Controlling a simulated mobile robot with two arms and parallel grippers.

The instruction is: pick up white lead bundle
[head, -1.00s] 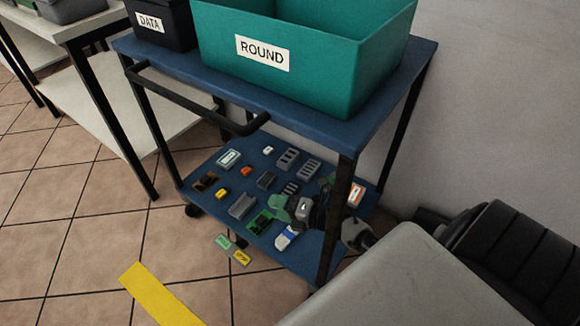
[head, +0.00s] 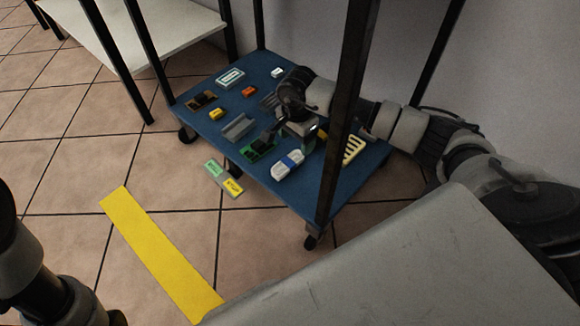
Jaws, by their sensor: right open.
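A white bundle with a blue band (head: 288,163), which looks like the white lead bundle, lies near the front edge of the cart's blue lower shelf (head: 300,200). My right gripper (head: 288,138) is open above the shelf, just behind the bundle and apart from it as far as I can tell. Its arm reaches in from the right past the cart's front post and hides part of the shelf. My left arm (head: 35,265) shows at the lower left edge; its gripper is out of view.
Close by lie a green board (head: 258,149), a grey channel piece (head: 238,127) and a pale yellow slotted piece (head: 353,150). A black cart post (head: 345,110) stands beside my right arm. Yellow tape (head: 160,255) marks the floor.

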